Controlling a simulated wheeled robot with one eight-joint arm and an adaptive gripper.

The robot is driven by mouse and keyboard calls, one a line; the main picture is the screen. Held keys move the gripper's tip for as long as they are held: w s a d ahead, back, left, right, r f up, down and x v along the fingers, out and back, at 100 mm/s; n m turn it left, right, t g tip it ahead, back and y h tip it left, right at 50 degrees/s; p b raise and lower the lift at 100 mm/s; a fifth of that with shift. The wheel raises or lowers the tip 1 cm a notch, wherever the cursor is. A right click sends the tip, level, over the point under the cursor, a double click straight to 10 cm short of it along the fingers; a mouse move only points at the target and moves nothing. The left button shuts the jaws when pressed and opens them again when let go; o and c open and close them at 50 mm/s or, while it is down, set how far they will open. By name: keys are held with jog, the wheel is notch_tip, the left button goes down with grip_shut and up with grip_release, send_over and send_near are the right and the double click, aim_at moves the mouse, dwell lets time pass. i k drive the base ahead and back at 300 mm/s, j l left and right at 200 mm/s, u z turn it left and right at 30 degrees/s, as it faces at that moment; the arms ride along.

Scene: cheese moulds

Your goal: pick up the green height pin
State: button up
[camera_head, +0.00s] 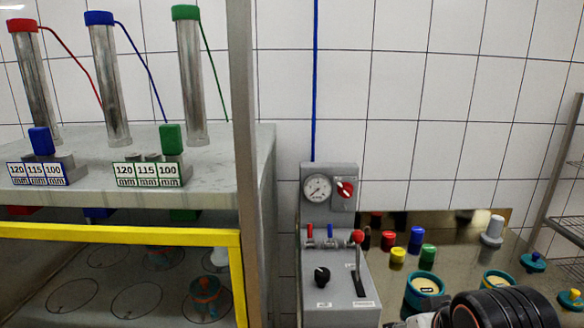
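The green height pin (172,138) is a small upright green block. It stands in a grey metal holder (148,168) on the press's shelf, at the left of the view. The holder has green-framed labels 120, 115 and 100 mm, and the pin is at its right end, above the 100 label. A black, ribbed part of my arm shows at the bottom right, far from the pin. My gripper's fingers are not in view, so nothing shows whether they hold anything.
A blue pin (41,140) stands in a similar holder to the left. Metal cylinders with red, blue and green caps (185,12) rise behind. A grey post (240,160) and yellow bar (120,234) frame the press. A control box (342,280) and moulds (424,290) stand right.

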aim_at(170, 136)
jog(key=u, duration=1.3)
